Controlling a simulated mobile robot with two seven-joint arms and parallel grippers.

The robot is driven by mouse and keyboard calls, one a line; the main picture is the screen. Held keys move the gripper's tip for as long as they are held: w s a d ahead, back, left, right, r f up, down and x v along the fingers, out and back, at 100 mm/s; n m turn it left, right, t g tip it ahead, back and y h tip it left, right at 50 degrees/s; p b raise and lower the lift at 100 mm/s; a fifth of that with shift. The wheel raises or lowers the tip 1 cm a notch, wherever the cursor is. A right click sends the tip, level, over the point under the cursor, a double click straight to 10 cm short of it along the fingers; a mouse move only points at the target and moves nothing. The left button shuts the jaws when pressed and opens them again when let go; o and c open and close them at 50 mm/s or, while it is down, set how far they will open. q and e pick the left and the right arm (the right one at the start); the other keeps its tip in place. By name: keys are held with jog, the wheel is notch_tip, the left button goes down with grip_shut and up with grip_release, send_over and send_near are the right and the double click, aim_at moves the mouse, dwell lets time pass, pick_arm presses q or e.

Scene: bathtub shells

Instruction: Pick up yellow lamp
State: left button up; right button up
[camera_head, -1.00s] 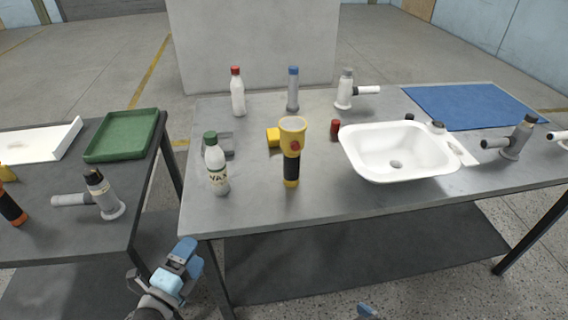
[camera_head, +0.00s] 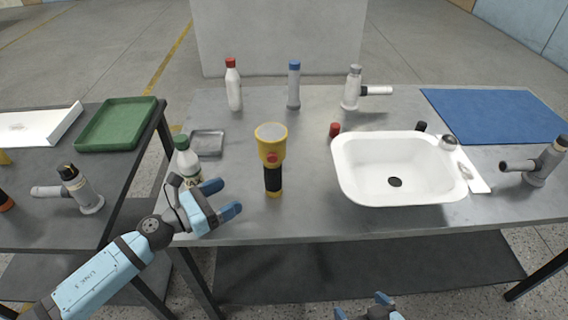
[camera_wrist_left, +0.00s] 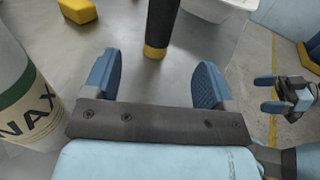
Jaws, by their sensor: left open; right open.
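The yellow lamp (camera_head: 271,148) is a torch with a wide yellow head, a red button and a black handle. It stands upright on the grey table. In the left wrist view its lower black handle and yellow base (camera_wrist_left: 156,50) show at top centre, ahead of the fingers; its head is out of frame. My left gripper (camera_head: 227,198) is open and empty at the table's front edge, left of and nearer than the lamp. The lamp is not between the fingers. My right gripper (camera_head: 378,306) is low at the bottom edge, away from the lamp; it shows open in the left wrist view (camera_wrist_left: 264,94).
A green-capped wax bottle (camera_head: 188,162) stands close beside my left gripper, partly hidden by it. A white basin (camera_head: 352,182) lies right of the lamp. A small grey tray (camera_head: 207,143) and a red-capped bottle (camera_head: 233,88) are farther back. A yellow block (camera_wrist_left: 77,9) shows in the wrist view.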

aim_at(265, 175)
pick_arm(q)
jog(key=p+x, duration=0.1)
jog(key=x, duration=0.6)
jog(key=shift+w+d, duration=0.25)
jog(key=shift+d, duration=0.1)
jog(key=x, duration=0.5)
jog(key=shift+d, duration=0.4)
pick_arm(e)
jog(key=shift+s+a+r, duration=0.1)
jog(key=shift+s+r, duration=0.05)
jog(key=shift+r, duration=0.1)
pick_arm(q)
jog(key=c, duration=1.1)
jog(key=shift+r, duration=0.2)
notch_tip(265, 175, up, 19)
jog(key=p, duration=1.1)
jog(key=shift+f, duration=0.1)
jog(key=shift+r, duration=0.5)
jog(key=shift+a, duration=0.1)
pick_arm(e)
notch_tip(265, 175, up, 7)
jog(key=s, duration=0.1)
jog(key=shift+d+f, duration=0.2)
jog(key=shift+d, duration=0.2)
